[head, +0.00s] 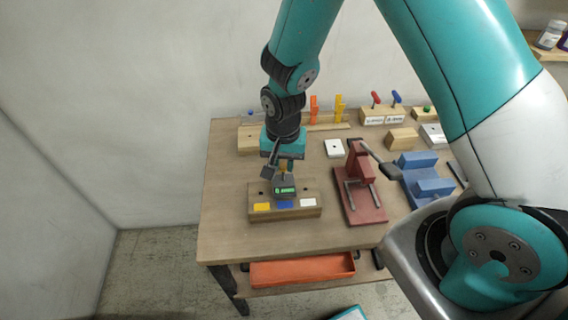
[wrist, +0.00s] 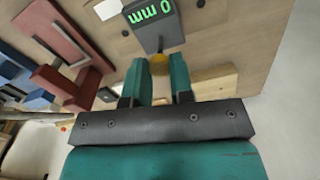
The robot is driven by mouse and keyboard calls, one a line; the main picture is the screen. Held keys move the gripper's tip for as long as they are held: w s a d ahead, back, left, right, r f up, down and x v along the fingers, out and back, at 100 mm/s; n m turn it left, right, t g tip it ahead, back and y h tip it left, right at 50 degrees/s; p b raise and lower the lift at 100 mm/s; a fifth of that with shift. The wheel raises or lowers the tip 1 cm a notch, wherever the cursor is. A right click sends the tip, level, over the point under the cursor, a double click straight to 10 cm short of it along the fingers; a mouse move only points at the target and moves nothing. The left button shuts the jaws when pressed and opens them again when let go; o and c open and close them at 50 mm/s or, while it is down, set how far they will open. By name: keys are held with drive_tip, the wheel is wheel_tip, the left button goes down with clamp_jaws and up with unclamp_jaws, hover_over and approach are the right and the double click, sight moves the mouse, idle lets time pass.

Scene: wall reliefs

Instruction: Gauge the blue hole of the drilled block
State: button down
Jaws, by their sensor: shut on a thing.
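The drilled block (head: 254,211) is a wooden block near the front left of the table in the head view, with a yellow, a blue (head: 285,205) and a white label along its front. My gripper (head: 284,168) is above its middle, shut on a dark grey gauge (head: 285,191) with a green display. In the wrist view my gripper (wrist: 160,66) has its fingers on the gauge's yellow stem, and the gauge (wrist: 153,28) shows "0 mm" upside down. The gauge is over the blue label's place and hides that hole. I cannot tell whether its probe is inside.
A red vise-like fixture (head: 370,207) stands right of the block, with a blue fixture (head: 418,170) beyond. A white holed plate (head: 334,148), orange and yellow pieces and small blocks stand behind. An orange tray (head: 302,271) lies below the tabletop. The table's front left is clear.

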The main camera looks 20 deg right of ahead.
drive_tip(key=shift+f, duration=0.1)
drive_tip(key=c, duration=1)
unclamp_jaws()
drive_tip(key=shift+o, duration=0.2)
wheel_tip(320, 180, up, 18)
drive_tip(key=b, duration=0.3)
drive_tip(key=shift+f, duration=0.25)
drive_tip(key=s+a+n+y+b, duration=0.2)
drive_tip(key=s+n, duration=0.4)
drive_tip(key=s, duration=0.3)
drive_tip(key=s+a+r+n+y+b, duration=0.1)
drive_tip(key=s+a+n+y+b, duration=0.1)
drive_tip(key=s+n, duration=0.5)
drive_tip(key=s, duration=0.2)
drive_tip(key=shift+s+a, duration=0.2)
drive_tip(key=shift+s, duration=0.1)
